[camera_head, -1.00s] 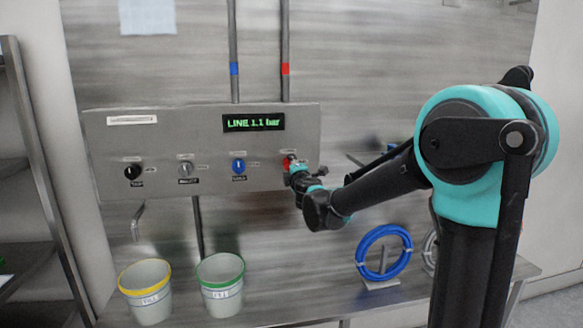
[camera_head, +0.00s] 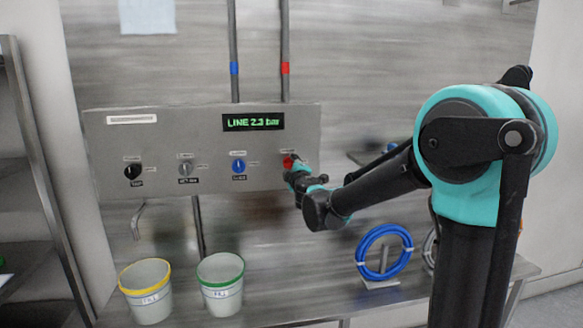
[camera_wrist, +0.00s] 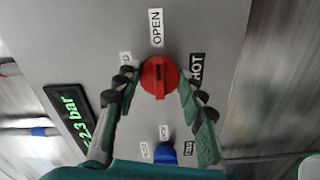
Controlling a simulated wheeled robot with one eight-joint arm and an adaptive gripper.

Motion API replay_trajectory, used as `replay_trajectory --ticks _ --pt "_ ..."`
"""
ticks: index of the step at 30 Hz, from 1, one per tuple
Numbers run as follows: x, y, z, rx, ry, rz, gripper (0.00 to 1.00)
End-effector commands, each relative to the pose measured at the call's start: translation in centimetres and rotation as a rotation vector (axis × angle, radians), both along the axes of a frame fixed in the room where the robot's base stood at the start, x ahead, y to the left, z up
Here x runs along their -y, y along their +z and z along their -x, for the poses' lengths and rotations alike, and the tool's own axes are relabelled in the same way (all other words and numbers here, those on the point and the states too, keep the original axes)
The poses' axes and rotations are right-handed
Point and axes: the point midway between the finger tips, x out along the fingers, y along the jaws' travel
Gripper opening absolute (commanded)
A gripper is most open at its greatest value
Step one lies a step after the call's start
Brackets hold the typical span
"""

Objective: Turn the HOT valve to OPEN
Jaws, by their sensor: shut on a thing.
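The red HOT valve knob (camera_wrist: 168,78) is on the panel, between my finger tips in the wrist view. Its dark pointer mark runs up and down in that view, in line with the OPEN label (camera_wrist: 156,27). The HOT label (camera_wrist: 196,68) is to the right. A label at the left (camera_wrist: 125,58) is partly hidden by a finger. My gripper (camera_wrist: 157,82) is shut on the red knob, one finger on each side. In the head view the red knob (camera_head: 288,161) shows at the panel's right, partly covered by my gripper (camera_head: 293,168).
The panel display (camera_head: 253,122) reads LINE 2.3 bar. A blue knob (camera_head: 238,166), a grey knob (camera_head: 185,169) and a black knob (camera_head: 132,172) sit to the left. Two buckets (camera_head: 221,283) and a blue hose coil (camera_head: 361,262) stand on the bench below.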

Motion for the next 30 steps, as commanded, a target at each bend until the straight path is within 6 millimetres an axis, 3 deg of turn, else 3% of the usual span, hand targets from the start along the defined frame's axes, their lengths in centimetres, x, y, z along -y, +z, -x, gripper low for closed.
replay_trajectory --ticks 4,5,9,20,23,30 --pt "0.1 -0.1 0.0 -0.001 -0.001 -0.002 0.11" --pt "0.1 -0.1 0.1 -0.001 -0.001 -0.002 0.43" --pt "0.1 0.0 0.0 -0.001 -0.001 -0.001 0.61" --pt "0.1 0.0 0.3 0.000 0.000 0.000 0.61" --pt "0.3 0.0 1.2 0.000 0.001 0.000 0.61" --pt "1.6 0.0 5.4 0.000 0.001 0.000 0.61"
